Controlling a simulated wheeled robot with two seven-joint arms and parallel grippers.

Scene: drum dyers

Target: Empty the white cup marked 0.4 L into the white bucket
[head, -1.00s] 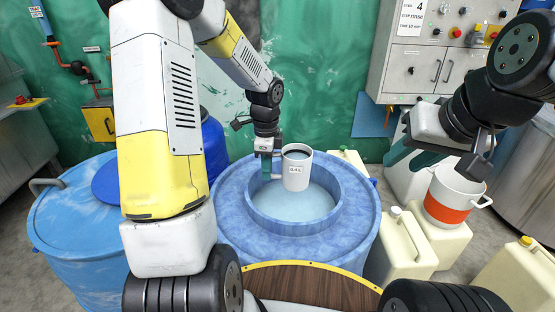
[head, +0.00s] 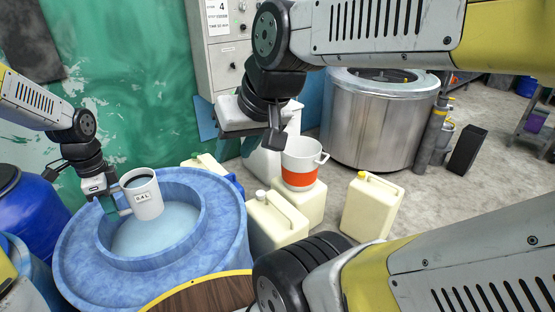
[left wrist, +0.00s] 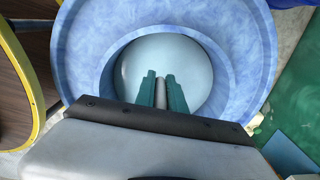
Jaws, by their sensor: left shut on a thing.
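The white cup marked 0.4 L (head: 146,203) is held above the pale liquid in the blue round vat (head: 225,225), roughly upright. In the left wrist view, the green fingers (left wrist: 162,92) close on a grey bar, the handle; the cup's body is not seen there. The white bucket (head: 302,152) with an orange band stands upright on a cream canister, right of the vat.
Cream canisters (head: 372,208) stand on the floor around the bucket. A steel drum (head: 375,125) stands behind it, with grey cylinders (head: 433,140) to the right. A wooden board with a yellow edge (head: 205,293) is in front of the vat.

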